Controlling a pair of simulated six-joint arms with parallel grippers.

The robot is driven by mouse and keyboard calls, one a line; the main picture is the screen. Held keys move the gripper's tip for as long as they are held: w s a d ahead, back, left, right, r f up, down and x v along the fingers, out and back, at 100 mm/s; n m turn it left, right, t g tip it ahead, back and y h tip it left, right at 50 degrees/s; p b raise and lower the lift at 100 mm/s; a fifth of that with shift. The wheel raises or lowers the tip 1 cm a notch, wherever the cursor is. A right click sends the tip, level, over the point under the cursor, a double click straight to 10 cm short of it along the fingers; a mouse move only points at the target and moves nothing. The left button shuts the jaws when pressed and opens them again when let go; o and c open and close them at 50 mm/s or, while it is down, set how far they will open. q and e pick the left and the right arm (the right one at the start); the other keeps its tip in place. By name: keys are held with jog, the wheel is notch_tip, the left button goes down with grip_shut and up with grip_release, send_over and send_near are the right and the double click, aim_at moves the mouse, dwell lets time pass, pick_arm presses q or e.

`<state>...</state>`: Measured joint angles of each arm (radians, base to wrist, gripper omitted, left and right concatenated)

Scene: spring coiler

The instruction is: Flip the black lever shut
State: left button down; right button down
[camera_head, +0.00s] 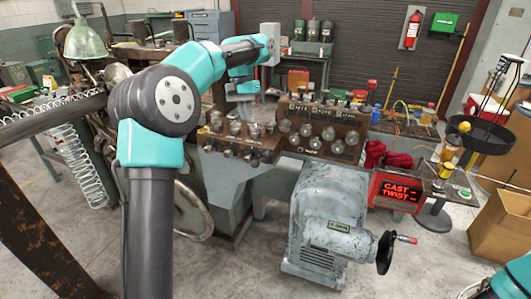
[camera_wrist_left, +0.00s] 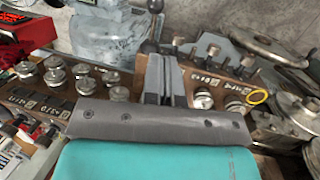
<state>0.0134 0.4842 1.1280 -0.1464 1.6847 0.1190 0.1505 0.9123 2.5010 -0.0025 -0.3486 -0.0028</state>
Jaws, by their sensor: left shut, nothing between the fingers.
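A black-knobbed lever (camera_wrist_left: 154,8) stands up from the brown control panel at the top of the left wrist view, just beyond my fingertips. I cannot tell whether they touch. My left gripper (camera_wrist_left: 162,62) is shut and empty, over the panel between two groups of metal knobs. In the head view the left gripper (camera_head: 245,106) hangs over the panel near its left part. I cannot pick out that lever clearly in the head view. My right gripper is out of view; only a piece of my right arm shows at the lower right corner.
Round metal knobs (camera_wrist_left: 57,77) crowd the panel on both sides of the gripper. A grey motor housing (camera_head: 330,215) with a black handwheel (camera_head: 386,252) stands in front. A red-lettered sign (camera_head: 399,191) sits at the right. A spring (camera_head: 82,165) hangs at the left.

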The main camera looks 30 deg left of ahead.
aim_at(258, 163)
pick_arm(q)
jog(key=shift+d+r, duration=0.25)
jog(key=shift+r, duration=0.25)
jog(key=x, duration=1.3)
jog(key=shift+f, duration=0.5)
jog(key=shift+d, duration=0.15)
